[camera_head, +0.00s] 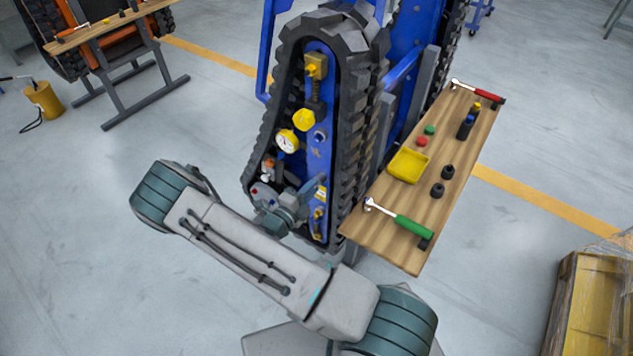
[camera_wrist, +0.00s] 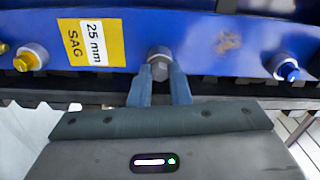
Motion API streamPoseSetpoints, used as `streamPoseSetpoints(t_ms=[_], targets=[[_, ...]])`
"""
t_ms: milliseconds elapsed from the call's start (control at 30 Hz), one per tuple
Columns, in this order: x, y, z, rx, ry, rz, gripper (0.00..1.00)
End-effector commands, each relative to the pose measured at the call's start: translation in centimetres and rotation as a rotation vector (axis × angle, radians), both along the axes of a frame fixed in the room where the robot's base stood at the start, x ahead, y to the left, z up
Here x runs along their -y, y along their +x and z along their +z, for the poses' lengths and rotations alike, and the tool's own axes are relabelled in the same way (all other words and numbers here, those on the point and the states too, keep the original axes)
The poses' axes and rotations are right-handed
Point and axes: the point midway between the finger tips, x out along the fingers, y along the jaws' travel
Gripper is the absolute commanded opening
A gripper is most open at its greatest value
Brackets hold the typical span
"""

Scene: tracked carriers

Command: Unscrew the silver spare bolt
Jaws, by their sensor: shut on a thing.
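The silver bolt (camera_wrist: 159,70) sits in the blue side frame (camera_wrist: 215,42) of the tracked carrier, in the middle of the wrist view. My gripper (camera_wrist: 159,84) is shut on the bolt's head, one finger on each side. In the head view my gripper (camera_head: 291,200) reaches the lower part of the carrier's side frame (camera_head: 318,150), and the bolt is hidden there behind my arm.
A blue bolt (camera_wrist: 286,68) is to the right and a yellow bolt (camera_wrist: 27,60) to the left, beside a yellow label (camera_wrist: 90,43). The black track (camera_head: 362,110) surrounds the frame. A wooden bench (camera_head: 455,180) with tools and a yellow tray (camera_head: 408,166) stands close on the right.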

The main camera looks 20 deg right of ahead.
Motion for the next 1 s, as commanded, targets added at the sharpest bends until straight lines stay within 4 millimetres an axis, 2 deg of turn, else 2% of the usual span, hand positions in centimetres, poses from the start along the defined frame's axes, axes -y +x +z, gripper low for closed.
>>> streamPoseSetpoints(t_ms=[267, 1000], targets=[[-0.02, 0.05, 0.01, -0.018, -0.013, 0.001, 0.00], [-0.02, 0.06, 0.02, -0.647, -0.471, 0.000, 0.00]])
